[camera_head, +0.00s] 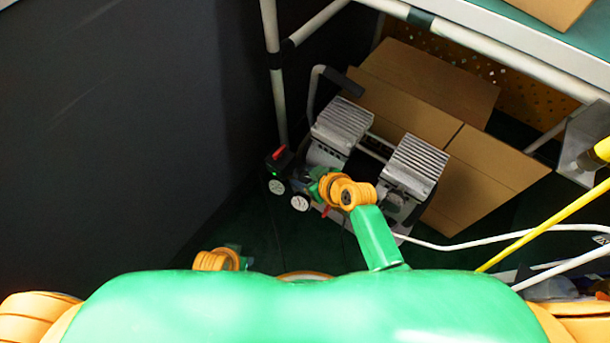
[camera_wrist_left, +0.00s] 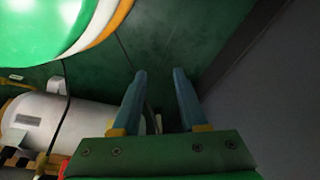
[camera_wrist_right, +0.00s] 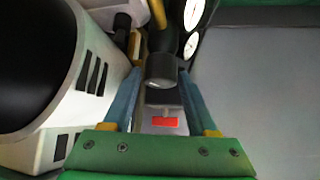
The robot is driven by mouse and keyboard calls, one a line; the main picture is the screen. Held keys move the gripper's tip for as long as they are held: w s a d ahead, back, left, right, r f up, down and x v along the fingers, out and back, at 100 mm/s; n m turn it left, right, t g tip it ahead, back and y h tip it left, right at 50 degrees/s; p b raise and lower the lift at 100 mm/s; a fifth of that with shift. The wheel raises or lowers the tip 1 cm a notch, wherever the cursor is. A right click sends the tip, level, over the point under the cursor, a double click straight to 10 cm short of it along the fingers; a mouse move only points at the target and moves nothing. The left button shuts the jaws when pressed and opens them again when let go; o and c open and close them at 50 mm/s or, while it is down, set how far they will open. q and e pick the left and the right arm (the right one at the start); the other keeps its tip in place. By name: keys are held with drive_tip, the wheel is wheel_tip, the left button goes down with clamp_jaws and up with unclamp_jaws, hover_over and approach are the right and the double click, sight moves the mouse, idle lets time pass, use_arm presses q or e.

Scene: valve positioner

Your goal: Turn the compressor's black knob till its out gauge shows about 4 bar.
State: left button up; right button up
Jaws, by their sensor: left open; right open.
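The compressor (camera_head: 415,165) stands on the floor with two finned silver heads. Two white round gauges (camera_head: 277,186) (camera_head: 300,202) sit at its left end; their readings are too small to tell. In the right wrist view, the black knob (camera_wrist_right: 161,72) lies between the fingertips of my open right gripper (camera_wrist_right: 160,82); I cannot tell whether they touch it. Two gauges (camera_wrist_right: 194,12) (camera_wrist_right: 191,45) show at a slant behind it, unreadable. In the head view my right gripper (camera_head: 318,184) is beside the gauges, hiding the knob. My left gripper (camera_wrist_left: 160,73) is open and empty near the compressor's white tank (camera_wrist_left: 55,125).
A black box with a red switch (camera_head: 278,153) sits above the gauges. An open cardboard box (camera_head: 410,95) is behind the compressor. A table frame (camera_head: 480,45) spans overhead, a dark wall (camera_head: 110,120) is at left. A white hose (camera_head: 470,245) runs right.

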clamp_jaws()
drive_tip(key=shift+r+m+h+p, duration=0.15)
drive_tip(key=shift+m+h+p, duration=0.2)
drive_tip(key=shift+p, duration=0.4)
drive_tip(key=shift+m+t, duration=0.25)
drive_tip(key=shift+t, duration=0.05)
use_arm(q)
drive_tip(key=f, duration=0.1)
drive_tip(key=s, duration=0.1)
drive_tip(key=s+f, duration=0.1)
drive_tip(key=shift+s+a+f, duration=0.1)
drive_tip(key=shift+a+f, duration=0.15)
drive_tip(key=shift+f, duration=0.1)
use_arm(e)
unclamp_jaws()
drive_tip(key=shift+s+d+r+p, duration=0.1)
drive_tip(key=shift+p, duration=0.2)
use_arm(q)
drive_tip(key=shift+y, duration=0.3)
drive_tip(key=s+a+p, duration=0.2)
drive_tip(key=s, duration=0.1)
drive_tip(key=s+a+p, duration=0.1)
drive_tip(key=p, duration=0.1)
drive_tip(key=shift+s+a+f, duration=0.1)
drive_tip(key=shift+s+f, duration=0.1)
drive_tip(key=shift+f, duration=0.1)
use_arm(e)
drive_tip(key=v, duration=0.6)
drive_tip(key=shift+s, duration=0.2)
